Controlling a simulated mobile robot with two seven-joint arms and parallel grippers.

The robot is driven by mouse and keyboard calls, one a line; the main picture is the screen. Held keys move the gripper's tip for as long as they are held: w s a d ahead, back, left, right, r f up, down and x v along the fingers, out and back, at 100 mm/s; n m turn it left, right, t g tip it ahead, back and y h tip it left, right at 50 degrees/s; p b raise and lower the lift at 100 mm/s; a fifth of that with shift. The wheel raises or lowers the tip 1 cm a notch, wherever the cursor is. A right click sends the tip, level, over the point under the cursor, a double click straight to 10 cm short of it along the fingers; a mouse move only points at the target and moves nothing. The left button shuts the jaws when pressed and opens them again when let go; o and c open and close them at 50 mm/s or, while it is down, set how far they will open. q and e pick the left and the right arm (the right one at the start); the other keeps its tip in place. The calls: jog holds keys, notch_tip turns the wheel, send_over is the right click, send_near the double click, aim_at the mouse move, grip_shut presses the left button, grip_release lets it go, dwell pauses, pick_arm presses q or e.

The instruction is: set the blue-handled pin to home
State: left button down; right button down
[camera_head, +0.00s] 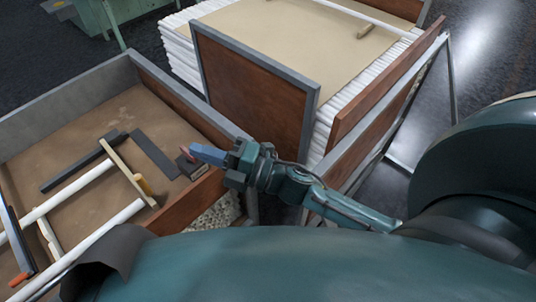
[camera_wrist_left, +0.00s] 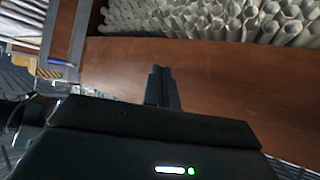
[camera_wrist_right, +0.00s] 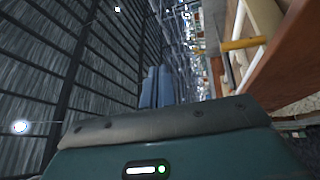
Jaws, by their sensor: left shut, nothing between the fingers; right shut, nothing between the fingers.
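I cannot make out a blue-handled pin for certain in any view. My right gripper (camera_head: 196,150) is shut and empty above the right side of the wooden tray, near a small dark block (camera_head: 193,169). Its bluish fingers also show closed in the right wrist view (camera_wrist_right: 158,73). A small reddish piece (camera_head: 185,152) shows just beyond its fingertips; I cannot tell whether they touch. My left gripper shows only in the left wrist view, its dark fingers (camera_wrist_left: 161,72) shut and empty before a brown panel (camera_wrist_left: 235,80).
A brown-panelled crate (camera_head: 250,90) with stacked white tubes stands behind. The tray's middle has bare floor.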

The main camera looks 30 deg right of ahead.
pick_arm(q)
jog(key=shift+w+d+h+b, duration=0.1)
jog(key=shift+d+h+b, duration=0.35)
jog(key=shift+b, duration=0.65)
pick_arm(e)
jog(key=w+d+f+n+g+h, duration=0.2)
jog(key=d+n+g+h, duration=0.4)
jog(key=d+n, duration=0.5)
jog(key=w+d+f+n+g+h, duration=0.2)
jog(key=d+n+g+h, duration=0.4)
jog(key=n, duration=1.4)
jog(key=w+d+g, duration=0.1)
jog(key=d+g, duration=0.2)
jog(key=d, duration=0.2)
jog(key=shift+f+n, duration=0.2)
jog(key=shift+n, duration=0.1)
jog(key=shift+s+a, duration=0.1)
